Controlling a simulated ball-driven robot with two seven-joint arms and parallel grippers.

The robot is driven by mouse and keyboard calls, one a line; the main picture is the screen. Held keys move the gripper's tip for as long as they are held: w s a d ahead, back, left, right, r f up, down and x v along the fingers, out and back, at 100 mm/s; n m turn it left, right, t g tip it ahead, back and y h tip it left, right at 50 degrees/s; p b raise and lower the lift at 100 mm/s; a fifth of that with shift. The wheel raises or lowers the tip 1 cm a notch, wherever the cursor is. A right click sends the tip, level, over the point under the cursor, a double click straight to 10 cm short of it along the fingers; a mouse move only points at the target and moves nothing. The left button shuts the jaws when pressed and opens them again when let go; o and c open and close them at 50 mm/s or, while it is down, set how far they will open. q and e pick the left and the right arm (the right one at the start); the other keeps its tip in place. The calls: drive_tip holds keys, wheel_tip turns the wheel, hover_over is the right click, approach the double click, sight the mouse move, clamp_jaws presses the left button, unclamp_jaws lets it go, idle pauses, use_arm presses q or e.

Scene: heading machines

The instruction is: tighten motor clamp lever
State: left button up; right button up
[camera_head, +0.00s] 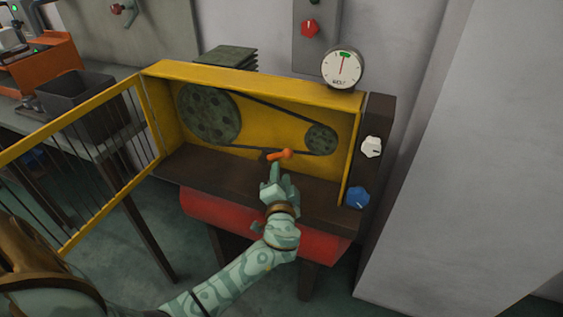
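The clamp lever (282,155) is a small orange handle low inside the open yellow housing (255,82), below the belt. My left gripper (272,172) reaches up from below, with its fingertips just under the lever's left end. I cannot tell if it touches the lever or how far its fingers are apart. Behind the lever, a belt runs between a large green pulley (208,114) and a small one (321,138). A round dial gauge (343,69) stands on top of the housing with its needle near upright, by a green mark. My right gripper is not in view.
A barred yellow guard door (72,150) stands open at left. A white knob (371,147) and a blue knob (357,197) sit on the right post. A red knob (310,27) is on the wall panel. A dark bin (76,92) stands on the left bench.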

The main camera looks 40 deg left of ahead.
sight(281, 157)
use_arm(q)
drive_tip(key=b+x, duration=0.1)
drive_tip(key=x, duration=0.5)
drive_tip(key=shift+w+a, duration=0.2)
clamp_jaws()
